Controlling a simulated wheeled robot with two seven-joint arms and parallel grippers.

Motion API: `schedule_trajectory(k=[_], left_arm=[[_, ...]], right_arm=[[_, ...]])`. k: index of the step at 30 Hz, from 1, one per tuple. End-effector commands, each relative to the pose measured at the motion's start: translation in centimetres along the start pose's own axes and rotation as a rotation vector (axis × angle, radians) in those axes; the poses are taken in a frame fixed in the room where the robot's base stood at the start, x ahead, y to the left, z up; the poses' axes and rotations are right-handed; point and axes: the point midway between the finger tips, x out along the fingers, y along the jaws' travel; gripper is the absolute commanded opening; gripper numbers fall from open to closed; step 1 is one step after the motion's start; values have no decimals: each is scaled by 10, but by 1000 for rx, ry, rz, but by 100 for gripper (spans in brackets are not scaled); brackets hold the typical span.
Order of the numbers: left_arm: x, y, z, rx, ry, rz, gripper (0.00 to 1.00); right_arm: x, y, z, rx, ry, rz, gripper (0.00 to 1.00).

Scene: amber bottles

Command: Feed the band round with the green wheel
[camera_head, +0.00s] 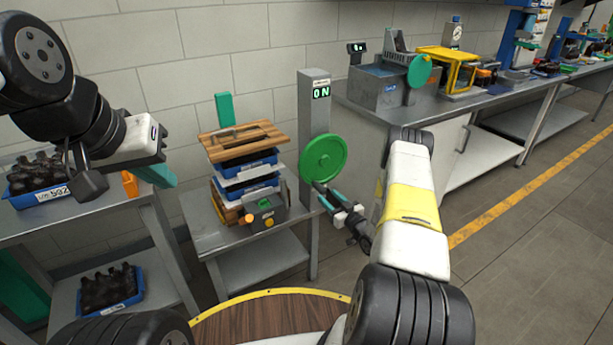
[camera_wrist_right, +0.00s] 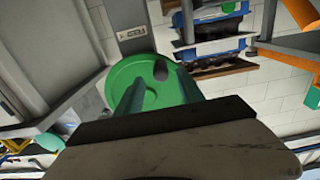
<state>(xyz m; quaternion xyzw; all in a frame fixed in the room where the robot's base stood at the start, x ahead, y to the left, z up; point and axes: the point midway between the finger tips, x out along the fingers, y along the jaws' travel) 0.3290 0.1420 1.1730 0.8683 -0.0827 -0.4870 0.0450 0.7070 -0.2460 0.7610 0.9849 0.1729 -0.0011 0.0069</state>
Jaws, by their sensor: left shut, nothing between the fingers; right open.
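The green wheel (camera_head: 323,158) is mounted on the front of a grey post (camera_head: 316,110) whose small display seems to read "0 N". In the right wrist view the wheel (camera_wrist_right: 118,78) faces me, with a dark handle knob (camera_wrist_right: 161,70) near its rim. My right gripper (camera_head: 323,189) is open at the wheel's lower edge. Its teal fingers lie either side of the knob in the wrist view; I cannot tell if they touch it. My left gripper (camera_head: 166,177) is shut and empty, away at the left. I cannot make out the band clearly.
A shelf at far left holds a blue crate of bottles (camera_head: 40,192). A workbench with machines runs back right.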

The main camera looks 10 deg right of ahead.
Motion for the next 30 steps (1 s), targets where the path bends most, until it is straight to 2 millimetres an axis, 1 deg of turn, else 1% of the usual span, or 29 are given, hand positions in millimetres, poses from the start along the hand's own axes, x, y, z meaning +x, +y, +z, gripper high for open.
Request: schedule_trajectory(k=[2, 4, 12, 15, 20, 27, 28, 30], left_arm=[[0, 0, 0, 0, 0, 0, 0], [0, 0, 0, 0, 0, 0, 0], [0, 0, 0, 0, 1, 0, 0], [0, 0, 0, 0, 1, 0, 0], [0, 0, 0, 0, 0, 0, 0], [0, 0, 0, 0, 0, 0, 0], [0, 0, 0, 0, 0, 0, 0], [0, 0, 0, 0, 0, 0, 0]], right_arm=[[2, -1, 2, 2, 6, -2, 45], [9, -1, 2, 1, 8, -3, 45], [53, -2, 1, 0, 7, -3, 45], [65, -1, 2, 1, 5, -2, 45], [75, -1, 2, 2, 4, -1, 45], [77, -1, 2, 3, 4, -1, 45], [76, -1, 1, 3, 4, -1, 43], [76, -1, 1, 3, 4, -1, 29]])
